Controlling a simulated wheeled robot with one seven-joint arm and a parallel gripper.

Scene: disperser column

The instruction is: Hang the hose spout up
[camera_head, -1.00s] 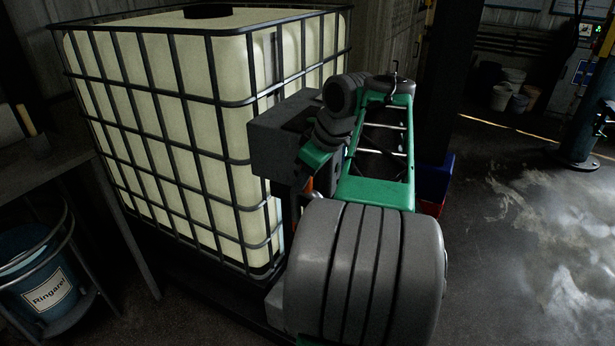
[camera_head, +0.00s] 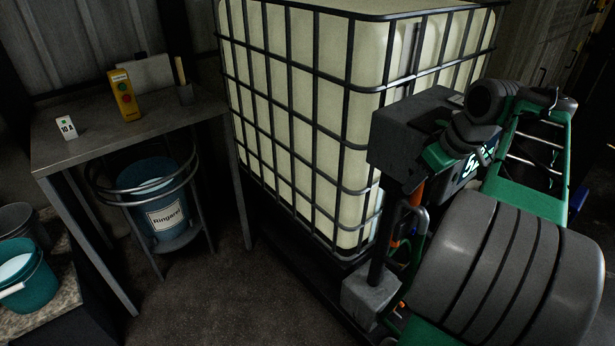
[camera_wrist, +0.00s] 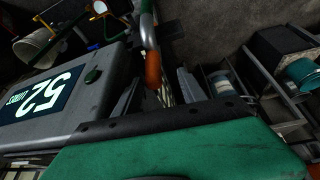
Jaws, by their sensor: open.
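The hose spout, a curved metal pipe with an orange grip (camera_wrist: 153,68), shows in the upper middle of the wrist view. In the head view, an orange piece (camera_head: 417,194) and curved tubing stand below the grey box, partly behind my arm. My gripper (camera_wrist: 158,92) is open in the wrist view, its two grey fingers on either side of the orange grip. I cannot tell whether they touch it. The grey dispenser box (camera_head: 398,138) with a "52" display (camera_wrist: 45,92) stands close beside my gripper. The spout's resting place is not clear.
A caged cream tank (camera_head: 330,110) stands behind the dispenser. The floor between is clear.

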